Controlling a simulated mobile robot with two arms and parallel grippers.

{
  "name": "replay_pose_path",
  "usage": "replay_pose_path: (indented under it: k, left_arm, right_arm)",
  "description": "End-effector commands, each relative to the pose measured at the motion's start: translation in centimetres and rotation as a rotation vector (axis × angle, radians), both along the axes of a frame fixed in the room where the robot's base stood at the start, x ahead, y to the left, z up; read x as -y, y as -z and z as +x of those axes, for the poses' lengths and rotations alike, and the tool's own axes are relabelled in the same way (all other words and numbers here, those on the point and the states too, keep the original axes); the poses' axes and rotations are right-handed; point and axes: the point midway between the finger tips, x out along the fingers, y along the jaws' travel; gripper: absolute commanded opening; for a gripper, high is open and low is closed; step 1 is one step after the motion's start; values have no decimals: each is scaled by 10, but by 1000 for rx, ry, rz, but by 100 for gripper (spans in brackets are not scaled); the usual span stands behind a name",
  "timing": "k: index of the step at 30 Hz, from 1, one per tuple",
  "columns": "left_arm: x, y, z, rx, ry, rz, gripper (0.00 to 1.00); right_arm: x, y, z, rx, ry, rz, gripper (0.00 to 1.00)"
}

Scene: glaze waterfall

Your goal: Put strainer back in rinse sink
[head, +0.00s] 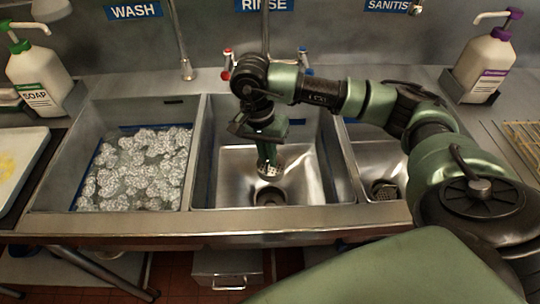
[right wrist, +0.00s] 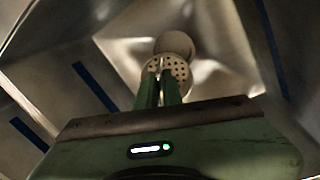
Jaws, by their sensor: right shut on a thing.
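The strainer (head: 271,168) is a small perforated metal disc low inside the rinse sink (head: 225,165), the middle basin. It also shows in the right wrist view (right wrist: 180,67), between and just beyond the fingertips. My right gripper (head: 267,158) points down into the rinse sink and is shut on the strainer. The round dark drain (head: 269,196) lies below and slightly nearer than the strainer in the head view, and the strainer appears held above the basin floor. In the right wrist view a round pale shape (right wrist: 172,45) shows behind the strainer. My left gripper is not in view.
The wash sink (head: 75,150) at left holds foamy suds. The sanitise sink (head: 370,160) is at right, partly behind my right arm. Basin walls and dividers surround my gripper. A faucet (head: 265,45) stands behind. A soap bottle (head: 38,80) and a purple-topped bottle (head: 480,70) flank the sinks.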

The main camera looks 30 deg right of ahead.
Motion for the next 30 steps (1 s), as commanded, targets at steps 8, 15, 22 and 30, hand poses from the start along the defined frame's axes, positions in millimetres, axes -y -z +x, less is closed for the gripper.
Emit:
replay_pose_path:
  k: [8,15,22,30]
  left_arm:
    - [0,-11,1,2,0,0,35]
    - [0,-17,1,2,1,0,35]
    - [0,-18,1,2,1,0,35]
    - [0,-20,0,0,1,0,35]
  right_arm:
    - [-1,71,-2,-8,0,1,0]
    - [-1,128,-2,-4,-1,1,0]
    - [0,150,-1,-1,0,0,0]
    - [-1,186,-1,-1,-1,0,0]
